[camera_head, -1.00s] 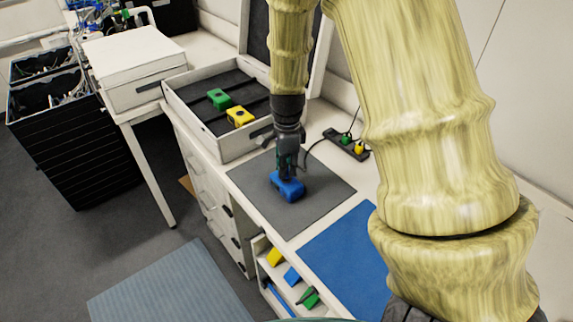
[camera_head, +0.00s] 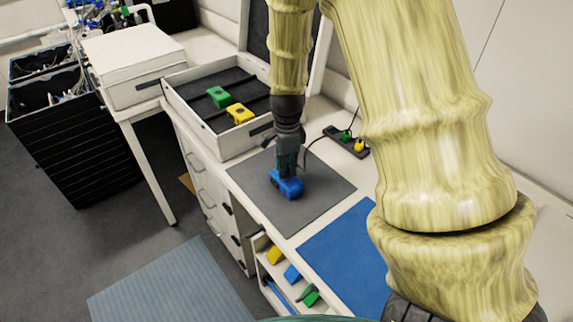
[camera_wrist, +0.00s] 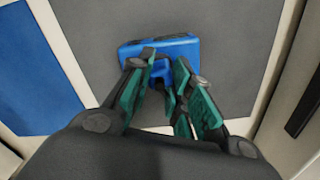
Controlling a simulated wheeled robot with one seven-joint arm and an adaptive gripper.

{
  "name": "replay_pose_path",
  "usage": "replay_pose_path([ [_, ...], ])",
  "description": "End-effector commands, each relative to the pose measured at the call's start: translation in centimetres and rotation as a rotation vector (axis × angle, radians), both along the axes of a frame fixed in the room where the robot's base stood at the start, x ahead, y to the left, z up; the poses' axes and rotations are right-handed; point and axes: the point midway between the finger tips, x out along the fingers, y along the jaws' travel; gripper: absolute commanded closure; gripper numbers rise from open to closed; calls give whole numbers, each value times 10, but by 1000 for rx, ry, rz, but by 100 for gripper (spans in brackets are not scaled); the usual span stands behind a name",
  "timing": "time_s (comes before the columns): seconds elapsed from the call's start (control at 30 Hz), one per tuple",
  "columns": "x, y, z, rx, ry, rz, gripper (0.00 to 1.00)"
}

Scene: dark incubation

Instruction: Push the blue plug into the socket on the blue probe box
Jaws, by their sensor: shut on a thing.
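The blue probe box (camera_head: 291,191) sits on the grey mat (camera_head: 325,183) on the bench. It also shows in the wrist view (camera_wrist: 185,47), just beyond my fingertips. My gripper (camera_head: 287,174) points down over the box. Its green-padded fingers (camera_wrist: 161,80) are shut on the blue plug (camera_wrist: 160,74), which is mostly hidden between them. The plug is right against or very close to the box; I cannot tell how deep it sits. The socket is hidden by the fingers and plug.
An open white case (camera_head: 208,141) behind holds a green box (camera_head: 218,97) and a yellow box (camera_head: 240,114). A black strip (camera_head: 346,141) with green and yellow plugs lies right of the mat. A blue mat (camera_head: 345,250) is in front. A shelf below holds colored items.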

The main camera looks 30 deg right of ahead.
Motion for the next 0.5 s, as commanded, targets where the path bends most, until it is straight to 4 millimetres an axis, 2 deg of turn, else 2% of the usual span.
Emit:
replay_pose_path([
  [0.13, 0, 0, -3, 0, 0, 0, 100],
  [0.17, 0, 0, -3, 0, 0, 0, 78],
  [0.3, 0, 0, -2, 0, 0, 0, 54],
  [0.5, 0, 0, -2, 0, 0, 0, 54],
])
